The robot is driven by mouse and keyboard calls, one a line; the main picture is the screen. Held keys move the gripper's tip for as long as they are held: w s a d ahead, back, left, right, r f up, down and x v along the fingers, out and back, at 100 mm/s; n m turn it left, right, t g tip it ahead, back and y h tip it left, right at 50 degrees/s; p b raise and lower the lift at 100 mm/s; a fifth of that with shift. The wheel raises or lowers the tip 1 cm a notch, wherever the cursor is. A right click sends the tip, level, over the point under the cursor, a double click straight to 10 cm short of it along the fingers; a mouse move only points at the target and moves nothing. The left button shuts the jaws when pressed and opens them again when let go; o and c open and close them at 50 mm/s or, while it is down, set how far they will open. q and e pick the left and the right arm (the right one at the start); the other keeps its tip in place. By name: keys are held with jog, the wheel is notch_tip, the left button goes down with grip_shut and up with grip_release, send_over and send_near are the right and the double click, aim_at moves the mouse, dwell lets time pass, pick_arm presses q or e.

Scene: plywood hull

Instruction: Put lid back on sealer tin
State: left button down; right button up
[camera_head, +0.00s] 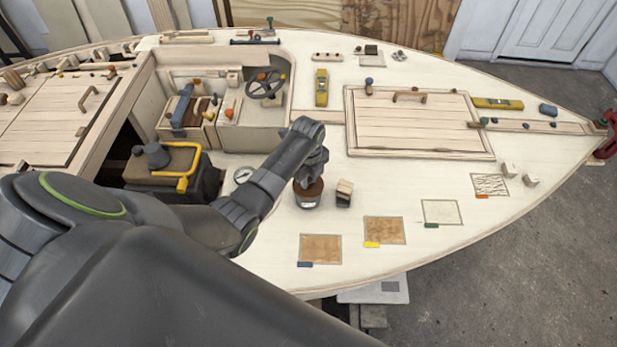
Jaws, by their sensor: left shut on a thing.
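The sealer tin (307,202) is a small dark tin with a pale label, standing upright on the pale deck. A brown round top, which I take to be the lid (308,188), shows at the tin's mouth. My left gripper (311,180) points down right over the tin and is shut on the lid. The fingers are small and dark, and partly hide the lid. I cannot tell whether the lid is seated or just above the rim. My right gripper is not in view.
A small dark block with a wooden top (344,193) stands close right of the tin. Sample patches (320,248) lie in front. A hatch (420,125) is behind. The deck between is clear.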

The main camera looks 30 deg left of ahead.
pick_arm(q)
jog(key=shift+r+p, duration=0.1)
jog(key=shift+p, duration=0.5)
dwell(0.8)
jog(key=shift+f, duration=0.25)
dwell(1.0)
jog(key=c, duration=0.7)
grip_release()
jog(key=shift+r, duration=3.5)
jog(key=shift+c, duration=0.2)
grip_shut()
